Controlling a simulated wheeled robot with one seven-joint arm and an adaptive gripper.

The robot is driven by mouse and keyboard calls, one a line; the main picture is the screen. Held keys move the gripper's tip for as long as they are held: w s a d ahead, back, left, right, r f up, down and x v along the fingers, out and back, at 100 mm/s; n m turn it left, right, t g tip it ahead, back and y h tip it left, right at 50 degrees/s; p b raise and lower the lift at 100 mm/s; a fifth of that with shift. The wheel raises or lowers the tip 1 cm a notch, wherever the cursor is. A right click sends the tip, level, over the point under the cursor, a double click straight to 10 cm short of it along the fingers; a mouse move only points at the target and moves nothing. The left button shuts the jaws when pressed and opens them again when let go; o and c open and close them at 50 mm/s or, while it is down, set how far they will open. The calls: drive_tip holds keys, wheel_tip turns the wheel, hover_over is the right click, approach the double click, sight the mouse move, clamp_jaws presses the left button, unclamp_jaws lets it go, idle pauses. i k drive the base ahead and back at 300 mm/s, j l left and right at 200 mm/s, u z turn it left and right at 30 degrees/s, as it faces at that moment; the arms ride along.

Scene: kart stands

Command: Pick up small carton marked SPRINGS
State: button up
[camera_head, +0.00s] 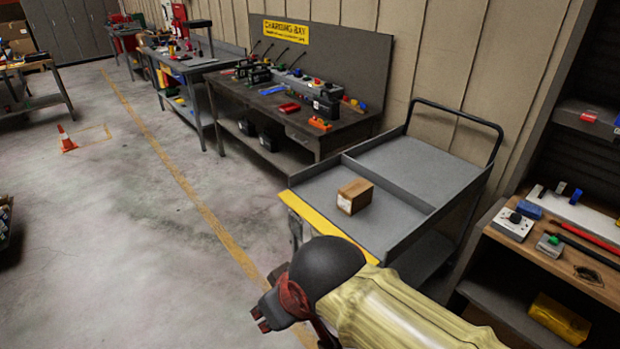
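A small brown carton (355,196) sits upright on the lower front deck of a grey cart (391,225), near the deck's yellow front edge. A pale label shows on its side, but the print is too small to read. My gripper (262,318) is at the bottom centre, left of and nearer than the cart, apart from the carton. The gripper is seen from behind and partly hidden by my own arm. I cannot tell whether its fingers are open or shut.
The cart has raised side rims and a black handle (456,113) at its far right. A charging bench (352,136) with tools and batteries stands behind it. A wooden-topped bench (556,266) stands at the right.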

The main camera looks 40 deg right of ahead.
sight(355, 196)
drive_tip(key=i+j+u, duration=0.1)
drive_tip(key=i+u, duration=0.15)
drive_tip(key=i, duration=0.75)
drive_tip(key=i+l+u, duration=0.1)
drive_tip(key=i+u, duration=0.15)
drive_tip(key=i, duration=0.7)
drive_tip(key=i+z, duration=0.15)
drive_tip(key=z, duration=4.4)
